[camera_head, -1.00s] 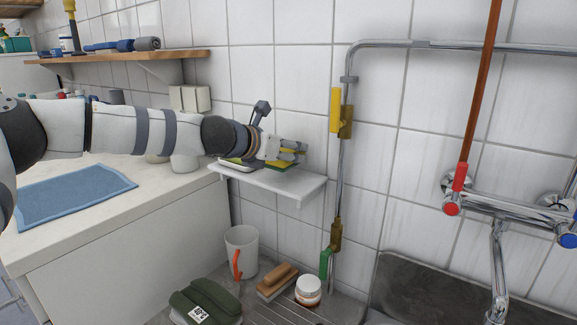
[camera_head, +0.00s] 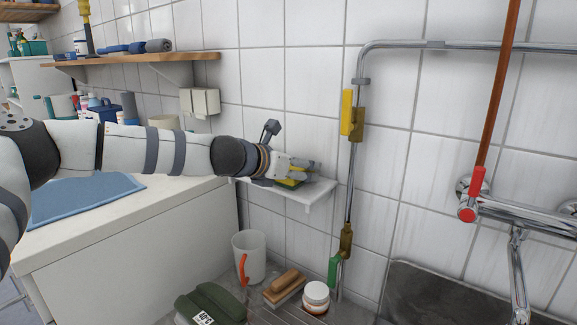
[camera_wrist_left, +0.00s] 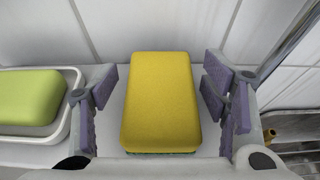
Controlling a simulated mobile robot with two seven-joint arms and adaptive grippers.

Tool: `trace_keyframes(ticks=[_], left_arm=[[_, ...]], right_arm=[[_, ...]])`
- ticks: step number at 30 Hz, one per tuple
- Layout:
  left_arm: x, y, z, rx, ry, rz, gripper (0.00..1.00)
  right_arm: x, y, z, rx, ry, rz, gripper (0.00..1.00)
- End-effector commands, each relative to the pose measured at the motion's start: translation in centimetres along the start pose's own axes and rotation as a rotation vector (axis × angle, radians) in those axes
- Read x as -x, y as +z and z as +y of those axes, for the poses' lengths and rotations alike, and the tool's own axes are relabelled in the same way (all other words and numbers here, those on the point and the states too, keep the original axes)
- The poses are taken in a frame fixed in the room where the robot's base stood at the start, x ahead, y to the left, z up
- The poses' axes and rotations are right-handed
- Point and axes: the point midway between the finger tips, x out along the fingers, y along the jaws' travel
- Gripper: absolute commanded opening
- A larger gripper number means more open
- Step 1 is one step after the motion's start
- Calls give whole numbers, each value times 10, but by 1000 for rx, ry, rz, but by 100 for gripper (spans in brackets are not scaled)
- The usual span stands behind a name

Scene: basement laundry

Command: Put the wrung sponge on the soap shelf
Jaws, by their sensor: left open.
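The yellow sponge (camera_wrist_left: 160,100) with a green underside lies flat on the white soap shelf (camera_wrist_left: 112,125) in the left wrist view. In the head view the sponge (camera_head: 290,183) is mostly hidden by my left gripper (camera_head: 308,170), and the shelf (camera_head: 312,200) juts from the tiled wall. My left gripper (camera_wrist_left: 162,100) is open, its pads on either side of the sponge with gaps between. A green soap bar (camera_wrist_left: 28,97) in a white dish (camera_wrist_left: 70,80) sits on the shelf left of the sponge. My right gripper is not in view.
A steel pipe (camera_head: 353,180) with yellow and brown clips rises right of the shelf.

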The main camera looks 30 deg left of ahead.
Motion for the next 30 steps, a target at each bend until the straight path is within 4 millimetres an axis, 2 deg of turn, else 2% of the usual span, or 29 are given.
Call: trace_keyframes(ticks=[1,5,9,15,19,24,26,29,30], left_arm=[[9,6,0,0,0,-8,68],[37,9,0,0,0,-13,68],[74,12,0,1,0,-19,68],[113,11,0,-1,1,-18,68],[122,6,0,0,0,-10,68],[120,-2,-3,-18,-3,7,68],[113,-21,-16,-96,-19,50,68],[98,-98,-62,-412,-102,204,68],[96,-141,-84,-586,-164,277,68]], right_arm=[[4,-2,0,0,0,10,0],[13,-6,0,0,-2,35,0],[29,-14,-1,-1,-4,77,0],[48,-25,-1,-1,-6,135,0],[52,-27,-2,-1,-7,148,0],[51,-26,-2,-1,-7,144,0],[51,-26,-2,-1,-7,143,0],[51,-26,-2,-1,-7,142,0],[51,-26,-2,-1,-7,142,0]])
